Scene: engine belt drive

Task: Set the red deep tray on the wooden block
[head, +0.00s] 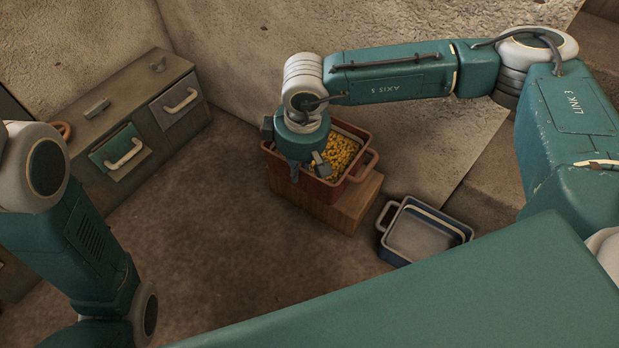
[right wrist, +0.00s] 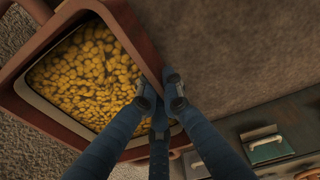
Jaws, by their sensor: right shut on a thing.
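The red deep tray (head: 325,193), filled with small yellow pieces, is level over the wooden block (head: 348,211) in the head view. The block's right end shows beyond the tray, and I cannot tell whether the tray touches its top. My right gripper (head: 294,171) is shut on the tray's near-left wall. In the right wrist view my right gripper's fingers (right wrist: 162,92) pinch the rim of the red tray (right wrist: 143,50), with the yellow pieces inside. My left arm shows at the left, but its gripper is out of view.
A blue tray (head: 387,249) with a pale inside stands on the floor right of the block. A cabinet (head: 95,128) with drawers and handles stands at the left. A stone wall (head: 235,45) rises behind. The floor in front of the block is clear.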

